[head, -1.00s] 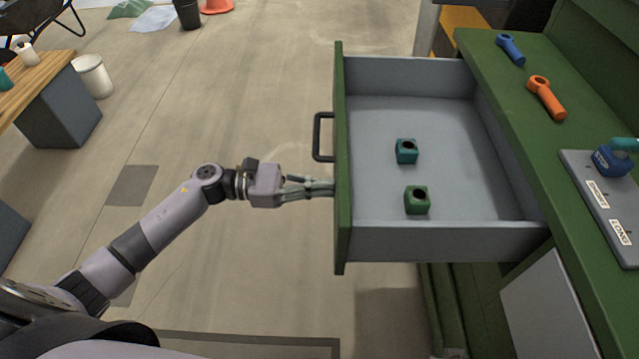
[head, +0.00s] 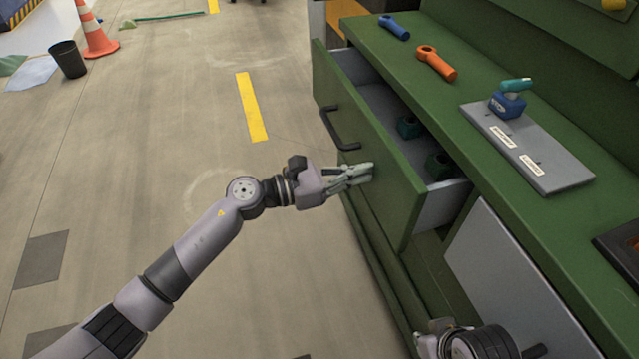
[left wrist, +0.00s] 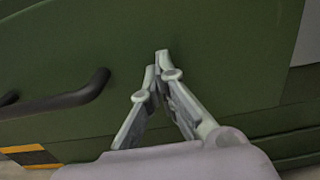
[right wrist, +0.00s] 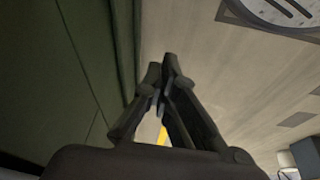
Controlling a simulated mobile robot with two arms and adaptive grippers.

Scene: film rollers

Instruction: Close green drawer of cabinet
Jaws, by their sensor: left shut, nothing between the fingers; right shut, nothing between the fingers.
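The green drawer (head: 385,165) of the green cabinet (head: 500,150) is partly open, with part of its grey inside showing. Its dark handle (head: 339,130) is on the front; the handle also shows in the left wrist view (left wrist: 60,100). My right gripper (right wrist: 168,68) is shut and empty, beside a dark green surface and above the floor.
On the cabinet top lie a blue tool (head: 394,27), an orange tool (head: 436,62) and a grey labelled plate (head: 545,165) with a blue block (head: 507,104). An orange cone (head: 97,35) and black bin (head: 68,59) stand far left. The floor left of the drawer is clear.

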